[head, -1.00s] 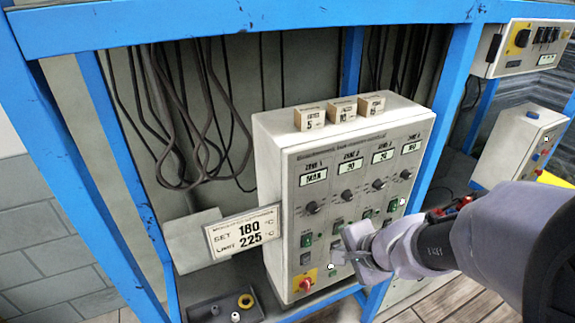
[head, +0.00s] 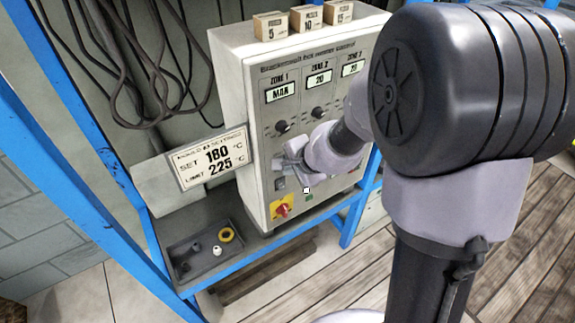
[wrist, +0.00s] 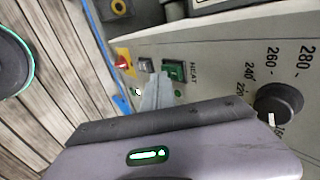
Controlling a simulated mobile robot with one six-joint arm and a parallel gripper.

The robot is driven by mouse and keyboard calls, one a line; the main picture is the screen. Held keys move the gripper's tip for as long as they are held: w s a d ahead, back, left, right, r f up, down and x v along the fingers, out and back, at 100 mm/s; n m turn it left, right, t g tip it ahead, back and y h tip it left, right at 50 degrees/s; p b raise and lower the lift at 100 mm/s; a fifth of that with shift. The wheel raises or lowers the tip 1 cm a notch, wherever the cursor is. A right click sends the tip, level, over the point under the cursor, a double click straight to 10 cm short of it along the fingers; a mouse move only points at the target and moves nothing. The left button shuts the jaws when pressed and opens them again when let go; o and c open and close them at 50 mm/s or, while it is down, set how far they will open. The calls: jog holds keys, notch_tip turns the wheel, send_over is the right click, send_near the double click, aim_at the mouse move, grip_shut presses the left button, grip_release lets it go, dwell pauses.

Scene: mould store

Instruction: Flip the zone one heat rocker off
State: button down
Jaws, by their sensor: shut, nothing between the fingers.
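The control box (head: 236,90) stands on the blue rack, with zone 1 at the left of its front. The zone one display (head: 281,95) and the dial (head: 282,127) below it show in the head view. My gripper (head: 283,164) is shut and empty, just in front of the panel below that dial. It hides the heat rocker in the head view. In the wrist view a green rocker (wrist: 174,70) marked HEAT shows right beside my gripper's tips (wrist: 157,88). I cannot tell whether they touch, nor which way the rocker is tilted.
A grey switch (wrist: 145,65) sits beside the green rocker. A red rotary knob on a yellow plate (head: 283,208) is low on the panel. A settings card (head: 210,160) sticks out left of the box. A grey tray (head: 182,272) with small parts lies below. Wooden blocks (head: 306,20) stand on top.

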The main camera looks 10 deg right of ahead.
jog(key=shift+w+r+b, duration=0.2)
jog(key=shift+r+b, duration=0.5)
jog(key=shift+b, duration=0.05)
dwell(0.5)
